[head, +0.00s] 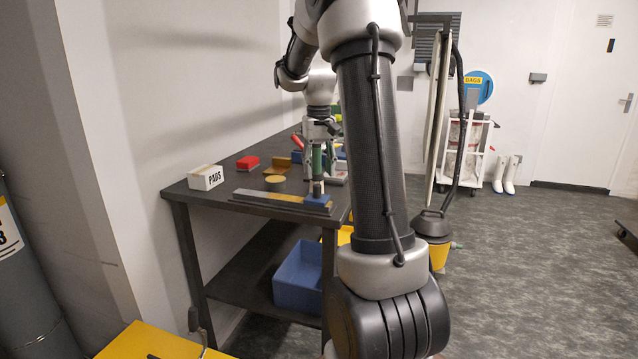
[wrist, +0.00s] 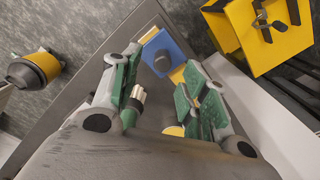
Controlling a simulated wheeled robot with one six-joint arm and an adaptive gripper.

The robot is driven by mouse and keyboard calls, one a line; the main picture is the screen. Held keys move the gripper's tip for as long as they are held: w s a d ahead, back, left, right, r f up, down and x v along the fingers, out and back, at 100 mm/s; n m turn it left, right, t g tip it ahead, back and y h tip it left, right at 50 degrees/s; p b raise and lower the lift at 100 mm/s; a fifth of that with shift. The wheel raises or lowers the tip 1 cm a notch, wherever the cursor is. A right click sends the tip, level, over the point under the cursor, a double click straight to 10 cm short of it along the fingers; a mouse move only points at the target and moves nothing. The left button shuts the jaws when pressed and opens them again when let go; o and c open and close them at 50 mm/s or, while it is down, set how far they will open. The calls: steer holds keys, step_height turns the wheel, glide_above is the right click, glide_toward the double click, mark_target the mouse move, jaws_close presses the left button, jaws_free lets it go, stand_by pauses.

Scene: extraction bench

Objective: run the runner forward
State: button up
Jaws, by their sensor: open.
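The runner, a blue block (head: 317,201) with a short upright post, sits at the right end of a flat grey rail with a yellow strip (head: 270,197) on the bench. In the wrist view the blue block (wrist: 165,55) shows beyond the fingertips, with a dark round post top on it. My gripper (head: 317,172) points down just above the block, its green-padded fingers at the post's height. In the wrist view my gripper (wrist: 160,85) is open, with a clear gap between its pads. Whether either pad touches the post I cannot tell.
On the dark bench (head: 222,188) stand a white PADS box (head: 206,177), a red block (head: 248,162), a tan disc (head: 275,179) and an ochre bracket (head: 278,166). Red-handled and other items crowd behind my gripper. A blue bin (head: 298,280) is on the lower shelf.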

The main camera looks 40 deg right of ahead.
mark_target(319, 185)
step_height(319, 185, up, 6)
stand_by(0.6)
